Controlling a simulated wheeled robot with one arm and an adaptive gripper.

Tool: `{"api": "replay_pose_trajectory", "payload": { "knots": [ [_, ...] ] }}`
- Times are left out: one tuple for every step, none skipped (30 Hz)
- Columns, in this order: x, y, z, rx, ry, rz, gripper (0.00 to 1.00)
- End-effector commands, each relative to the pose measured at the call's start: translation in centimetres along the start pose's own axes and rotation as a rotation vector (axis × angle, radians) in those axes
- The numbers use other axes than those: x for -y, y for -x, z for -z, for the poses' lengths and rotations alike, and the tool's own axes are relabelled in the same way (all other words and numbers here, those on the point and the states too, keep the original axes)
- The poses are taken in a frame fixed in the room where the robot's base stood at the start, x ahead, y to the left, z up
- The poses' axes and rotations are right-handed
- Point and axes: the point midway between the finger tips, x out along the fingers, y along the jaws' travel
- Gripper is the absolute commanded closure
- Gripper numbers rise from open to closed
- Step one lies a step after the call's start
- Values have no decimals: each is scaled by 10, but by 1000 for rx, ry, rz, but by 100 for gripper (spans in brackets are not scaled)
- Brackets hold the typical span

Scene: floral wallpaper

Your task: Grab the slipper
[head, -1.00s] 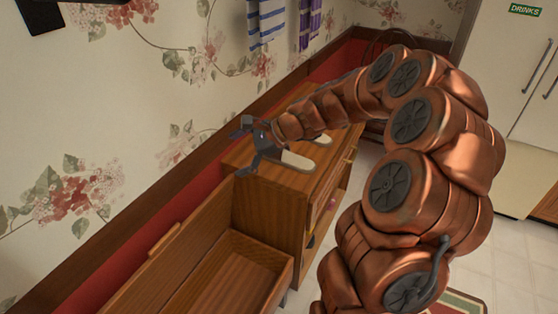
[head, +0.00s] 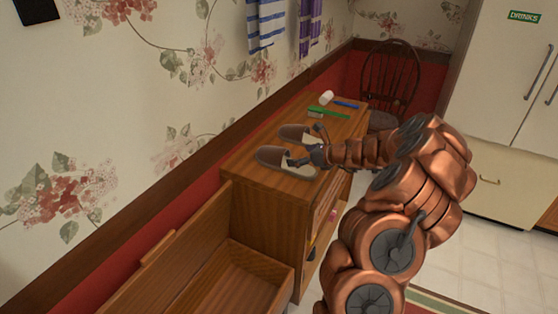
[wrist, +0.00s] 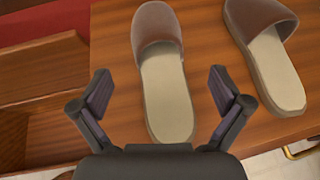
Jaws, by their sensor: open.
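A pair of brown slippers with cream insoles lies on top of a wooden cabinet (head: 240,173). In the head view the nearer slipper (head: 272,156) points left, and the farther slipper (head: 291,131) lies just behind it. My gripper (head: 302,147) is at the open-heel end of the slippers. In the wrist view the nearer slipper (wrist: 166,92) lies between the two spread fingers of my gripper (wrist: 159,90), with its closed toe at the top. The farther slipper (wrist: 265,55) lies to the right, outside the fingers. My gripper is open and holds nothing.
Behind the slippers on the cabinet lie a green brush (head: 328,112), a blue item (head: 346,104) and a white cylinder (head: 326,97). An open wooden box (head: 185,262) stands at the cabinet's near left. A dark chair (head: 392,75) stands beyond, near a white fridge (head: 505,110).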

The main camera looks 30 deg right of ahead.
Motion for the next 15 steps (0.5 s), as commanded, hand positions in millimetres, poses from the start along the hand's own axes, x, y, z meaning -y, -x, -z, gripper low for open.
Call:
{"api": "replay_pose_trajectory", "payload": {
  "knots": [
    [0, -3, 0, 0, -1, -1, 0],
    [0, -6, 0, 0, -1, -1, 0],
    [-1, -10, 0, 0, -1, -2, 0],
    [-2, -14, 1, 0, -1, -3, 0],
    [-2, -18, 1, -1, -1, -4, 0],
    [-2, -23, 2, -1, -1, -4, 0],
    [-2, -27, 3, -1, -2, -5, 0],
    [-2, -31, 4, -1, -3, -5, 0],
    [-2, -35, 5, -2, -2, -5, 0],
    [-2, -39, 4, -1, -2, -4, 0],
    [-2, -42, 4, -1, -2, -4, 0],
    [-1, -45, 4, 0, -1, -2, 0],
    [-1, -47, 4, 0, 0, -2, 0],
    [-1, -48, 4, 0, 1, -1, 0],
    [-1, -50, 4, 0, 1, -1, 0]
  ]
}}
